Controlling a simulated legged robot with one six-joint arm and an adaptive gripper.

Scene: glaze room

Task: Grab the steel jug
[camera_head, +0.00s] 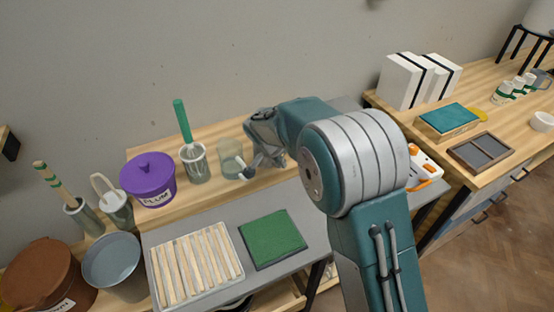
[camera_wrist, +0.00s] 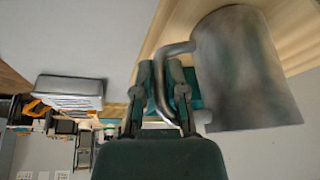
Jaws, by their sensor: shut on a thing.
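The steel jug (camera_wrist: 250,75) fills the upper right of the wrist view. It is a dull grey metal cylinder with a bent tube handle on its left side. My gripper (camera_wrist: 162,82) is shut on that handle, with a finger on either side of it. The wood of a shelf or table shows behind the jug; I cannot tell whether the jug touches it. In the head view my gripper (camera_head: 268,160) is at the back of the left table, beside a glass jar (camera_head: 231,158). I cannot make out the jug there; my arm covers that area.
In front lie a tray of wooden sticks (camera_head: 155,277) and a green mat (camera_head: 271,240). The right table (camera_head: 490,85) holds white blocks and cups.

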